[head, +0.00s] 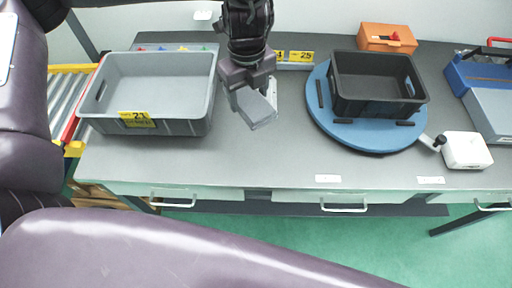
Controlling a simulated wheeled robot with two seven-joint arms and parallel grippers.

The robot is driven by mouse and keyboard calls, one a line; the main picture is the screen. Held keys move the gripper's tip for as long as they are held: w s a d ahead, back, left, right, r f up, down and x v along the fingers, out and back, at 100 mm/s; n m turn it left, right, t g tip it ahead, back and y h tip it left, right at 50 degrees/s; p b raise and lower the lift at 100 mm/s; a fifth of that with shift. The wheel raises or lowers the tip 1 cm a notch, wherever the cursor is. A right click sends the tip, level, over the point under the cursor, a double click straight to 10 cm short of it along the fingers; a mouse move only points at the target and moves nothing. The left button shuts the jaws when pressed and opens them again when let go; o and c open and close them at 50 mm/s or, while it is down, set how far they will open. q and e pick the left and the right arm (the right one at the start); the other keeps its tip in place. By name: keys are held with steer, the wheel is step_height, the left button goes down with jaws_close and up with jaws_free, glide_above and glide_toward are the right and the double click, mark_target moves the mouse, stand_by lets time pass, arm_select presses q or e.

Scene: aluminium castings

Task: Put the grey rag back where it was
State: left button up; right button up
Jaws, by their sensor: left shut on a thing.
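My left gripper (258,98) comes down from the top edge over the grey table, between the grey bin and the blue turntable. It is shut on a small grey piece at its fingertips, which looks like the folded grey rag (259,111). The fingers hide part of it, and I cannot tell whether it touches the table. No other grey rag shows. My right gripper is not in view.
An empty grey bin (97,119) with a yellow label stands at left. A black bin (368,106) sits on the blue turntable (352,138) at right. An orange box (372,30), white device (466,150) and blue-grey case (490,105) stand around it. The table's front middle (265,165) is clear.

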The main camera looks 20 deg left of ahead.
arm_select(q)
steer(key=m, duration=0.5)
steer(key=shift+s+d+r+m, duration=0.1)
steer(key=shift+d+r+m, duration=0.1)
steer(key=shift+d+m, duration=0.1)
steer(key=m, duration=0.2)
steer(key=shift+d+r+m, duration=0.1)
steer(key=shift+d+m, duration=0.15)
steer(key=shift+m, duration=0.05)
steer(key=m, duration=0.4)
steer(key=shift+d+r, duration=0.1)
steer(key=shift+d, duration=0.2)
steer(key=m, duration=0.3)
steer(key=shift+d+m+p, duration=0.2)
steer(key=shift+m+p, duration=0.1)
glide_above(257, 149)
step_height(257, 149, down, 16)
steer(key=shift+b, duration=0.4)
step_height(257, 149, down, 3)
steer(key=shift+s+f+b, duration=0.1)
steer(key=shift+s+b, duration=0.05)
steer(key=shift+b, duration=0.2)
steer(key=shift+f, duration=0.35)
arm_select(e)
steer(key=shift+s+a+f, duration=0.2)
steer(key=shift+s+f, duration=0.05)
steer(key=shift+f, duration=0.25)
